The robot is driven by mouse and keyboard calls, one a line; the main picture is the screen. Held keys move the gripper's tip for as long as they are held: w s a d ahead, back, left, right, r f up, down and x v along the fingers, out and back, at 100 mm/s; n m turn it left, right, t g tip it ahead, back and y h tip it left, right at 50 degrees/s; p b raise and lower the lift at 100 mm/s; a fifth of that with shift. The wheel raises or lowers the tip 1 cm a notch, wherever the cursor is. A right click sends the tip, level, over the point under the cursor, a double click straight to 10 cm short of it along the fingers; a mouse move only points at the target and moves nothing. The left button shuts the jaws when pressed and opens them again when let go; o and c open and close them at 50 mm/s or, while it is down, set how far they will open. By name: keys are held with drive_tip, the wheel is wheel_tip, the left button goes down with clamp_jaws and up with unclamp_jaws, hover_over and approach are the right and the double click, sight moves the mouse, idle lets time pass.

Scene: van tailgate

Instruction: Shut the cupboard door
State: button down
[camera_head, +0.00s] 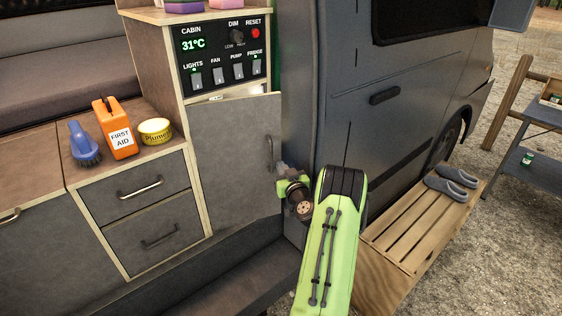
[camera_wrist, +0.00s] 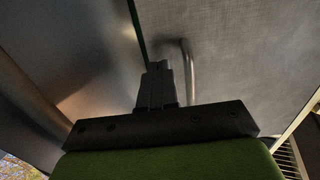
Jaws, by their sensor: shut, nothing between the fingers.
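The grey cupboard door (camera_head: 232,165) stands ajar below the switch panel; a strip of the lit inside shows above its top edge. Its bar handle (camera_head: 270,153) is near the door's right edge, and it also shows in the wrist view (camera_wrist: 190,72). My gripper (camera_head: 281,168) is at the door's right edge, just below the handle, and its tips are small in the head view. In the wrist view the fingers (camera_wrist: 158,72) are shut and empty, beside the handle and close to the door (camera_wrist: 240,50). I cannot tell whether they touch it.
The switch panel (camera_head: 222,54) is above the door. The van's side (camera_head: 375,120) and a slatted wooden crate (camera_head: 415,222) are to the right.

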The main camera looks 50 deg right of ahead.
sight(275, 156)
drive_tip(key=shift+x, duration=0.75)
drive_tip(key=x, duration=0.6)
drive_tip(key=shift+w+d+b, duration=0.1)
drive_tip(key=shift+b, duration=0.2)
